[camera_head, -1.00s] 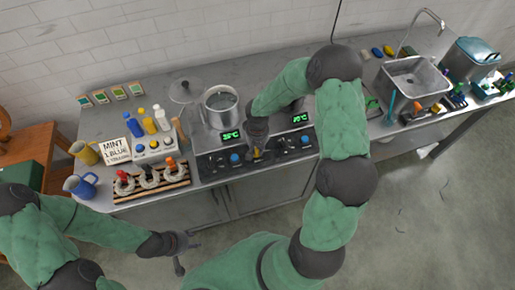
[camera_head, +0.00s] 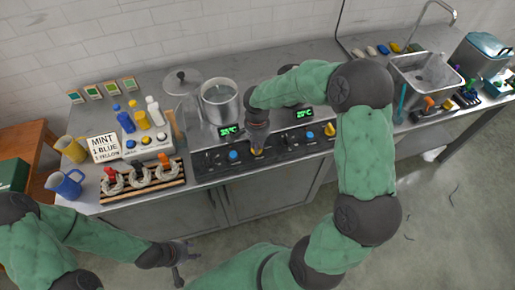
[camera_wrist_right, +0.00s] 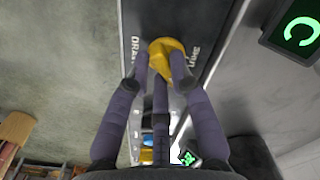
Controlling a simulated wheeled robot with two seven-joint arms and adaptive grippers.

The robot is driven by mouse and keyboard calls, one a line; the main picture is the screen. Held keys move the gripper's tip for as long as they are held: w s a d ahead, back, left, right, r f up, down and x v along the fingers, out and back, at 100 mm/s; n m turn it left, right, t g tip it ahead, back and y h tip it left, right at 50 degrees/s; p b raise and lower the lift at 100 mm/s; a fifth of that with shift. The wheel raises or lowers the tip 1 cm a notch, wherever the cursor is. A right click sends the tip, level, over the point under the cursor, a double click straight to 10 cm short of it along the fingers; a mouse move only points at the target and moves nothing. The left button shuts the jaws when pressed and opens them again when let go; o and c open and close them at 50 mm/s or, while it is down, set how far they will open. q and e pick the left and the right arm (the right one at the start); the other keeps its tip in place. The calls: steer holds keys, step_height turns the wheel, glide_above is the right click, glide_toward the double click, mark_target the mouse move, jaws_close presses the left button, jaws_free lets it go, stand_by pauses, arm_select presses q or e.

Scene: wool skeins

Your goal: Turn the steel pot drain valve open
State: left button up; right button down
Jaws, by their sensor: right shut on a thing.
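The steel pot (camera_head: 220,106) stands on the counter behind the control panel in the head view. A yellow valve knob (camera_wrist_right: 166,45) sits on the dark panel in the right wrist view, beside white lettering starting "DRA". My right gripper (camera_wrist_right: 160,62) is shut on this knob, with fingers on both sides of it. In the head view my right gripper (camera_head: 257,146) reaches down to the panel in front of the pot and mostly hides the knob. My left gripper (camera_head: 184,260) is low in front of the counter, empty, its fingers apart.
The panel (camera_head: 205,168) carries blue knobs (camera_head: 233,155) and another yellow knob (camera_head: 329,130). Green displays (camera_head: 229,131) glow above it. Skeins on a striped rack (camera_head: 142,188), bottles (camera_head: 124,118) and mugs (camera_head: 66,185) stand left. A sink (camera_head: 428,76) is at right.

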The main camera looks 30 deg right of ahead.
steer(key=m+b, duration=0.2)
steer(key=m, duration=0.1)
steer(key=shift+w+a+m, duration=0.1)
steer(key=shift+m, duration=0.2)
steer(key=shift+m+b, duration=0.65)
steer(key=shift+m, duration=1.35)
steer(key=shift+w, duration=0.1)
steer(key=c, duration=1.1)
jaws_free()
steer(key=shift+r, duration=0.15)
step_height(320, 180, up, 12)
steer(key=shift+f, duration=0.2)
